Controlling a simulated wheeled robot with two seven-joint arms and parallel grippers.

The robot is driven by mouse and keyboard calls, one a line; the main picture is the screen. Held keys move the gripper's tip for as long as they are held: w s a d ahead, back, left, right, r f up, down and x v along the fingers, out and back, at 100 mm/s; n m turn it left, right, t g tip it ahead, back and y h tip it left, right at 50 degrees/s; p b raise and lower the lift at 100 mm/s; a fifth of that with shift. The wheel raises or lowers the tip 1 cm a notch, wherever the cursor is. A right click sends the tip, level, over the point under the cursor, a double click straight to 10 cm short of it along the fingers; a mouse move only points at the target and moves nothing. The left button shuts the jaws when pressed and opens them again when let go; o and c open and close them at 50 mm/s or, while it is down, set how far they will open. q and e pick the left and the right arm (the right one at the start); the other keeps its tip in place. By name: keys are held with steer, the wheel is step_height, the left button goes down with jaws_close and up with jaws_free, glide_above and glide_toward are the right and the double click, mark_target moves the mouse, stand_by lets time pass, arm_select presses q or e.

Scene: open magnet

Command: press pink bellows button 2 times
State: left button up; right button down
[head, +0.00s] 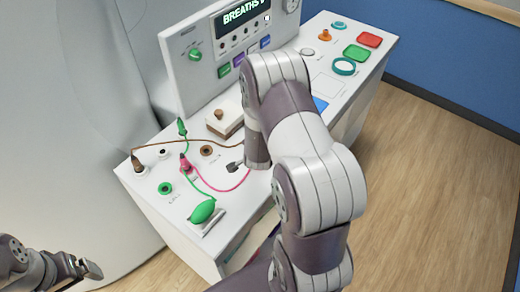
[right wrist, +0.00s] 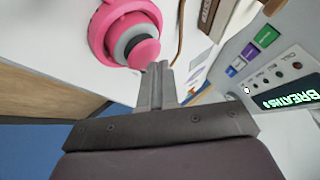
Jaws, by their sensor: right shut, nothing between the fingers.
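The pink bellows button (right wrist: 140,52) shows at the top of the right wrist view, with a wide pink base, a grey ring and a pink cap. My right gripper (right wrist: 158,72) is shut and empty, its fingertips close beside the cap; I cannot tell whether they touch. In the head view my right gripper (head: 235,166) is over the white console, partly behind my arm. I cannot make out the bellows button there. My left gripper (head: 90,269) is at the lower left, away from the console, its jaws unclear.
The white console (head: 145,205) carries a green bulb (head: 203,211), a pink plug (head: 186,163) with a cord, a brown-knobbed block (head: 226,118) and red (head: 369,40) and green (head: 356,53) buttons. An upright panel (head: 185,85) with a display stands behind. Open floor lies right.

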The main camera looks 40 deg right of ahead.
steer(key=shift+f+b, duration=0.6)
steer(key=shift+f, duration=0.05)
stand_by(0.5)
steer(key=shift+r, duration=0.15)
steer(key=shift+r+p, duration=0.85)
steer(key=shift+r, duration=0.05)
step_height(320, 180, up, 5)
steer(key=p, duration=0.4)
steer(key=shift+r, duration=0.1)
stand_by(2.1)
